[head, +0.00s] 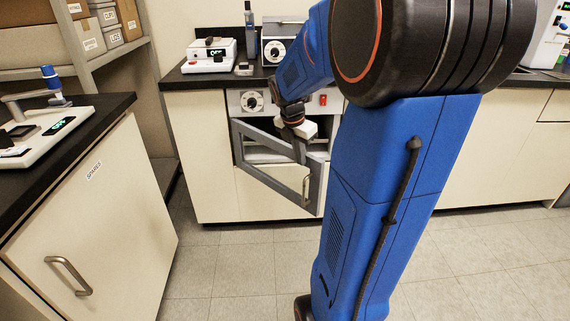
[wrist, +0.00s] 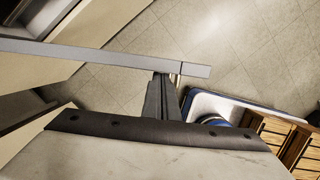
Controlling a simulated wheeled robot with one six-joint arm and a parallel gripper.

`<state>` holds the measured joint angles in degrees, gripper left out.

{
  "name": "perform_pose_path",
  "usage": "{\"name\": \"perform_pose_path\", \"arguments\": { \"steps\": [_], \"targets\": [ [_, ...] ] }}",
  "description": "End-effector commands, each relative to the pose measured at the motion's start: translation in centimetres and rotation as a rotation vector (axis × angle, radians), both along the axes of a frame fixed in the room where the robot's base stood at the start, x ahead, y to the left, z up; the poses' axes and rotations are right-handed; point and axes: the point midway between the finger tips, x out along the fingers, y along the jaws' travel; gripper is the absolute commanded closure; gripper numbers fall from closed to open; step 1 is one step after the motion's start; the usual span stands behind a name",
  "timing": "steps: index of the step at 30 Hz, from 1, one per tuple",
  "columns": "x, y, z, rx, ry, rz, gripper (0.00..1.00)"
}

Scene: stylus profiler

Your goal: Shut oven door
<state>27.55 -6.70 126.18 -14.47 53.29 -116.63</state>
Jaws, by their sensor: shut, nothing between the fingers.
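The oven (head: 250,101) is built into the counter's base, with a dial and a red switch on its front panel. Its grey-framed door (head: 240,148) with a window stands partly open, hinged at the left, its free edge swung out toward me. The door handle (head: 306,188) is near that free edge. My gripper (head: 300,158) is shut and empty, pointing down at the door's upper rail near the free end. In the wrist view, the fingers (wrist: 163,80) meet or overlap the door's top edge (wrist: 100,53); I cannot tell whether they touch it.
A cabinet with a black top (head: 90,215) stands at the left, carrying an instrument (head: 45,130). The counter (head: 190,76) above the oven holds small devices. Shelves with boxes (head: 88,35) are at the back left. The tiled floor (head: 235,270) before the oven is clear. My arm hides the oven's right side.

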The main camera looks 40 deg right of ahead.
Motion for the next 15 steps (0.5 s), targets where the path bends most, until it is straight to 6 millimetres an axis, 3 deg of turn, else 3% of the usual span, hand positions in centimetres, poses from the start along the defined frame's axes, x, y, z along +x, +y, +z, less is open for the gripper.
{"name": "perform_pose_path", "arguments": {
  "steps": [15],
  "targets": [
    [2.7,-12.2,-0.1,0.002,0.002,0.027,1.0]
  ]
}}
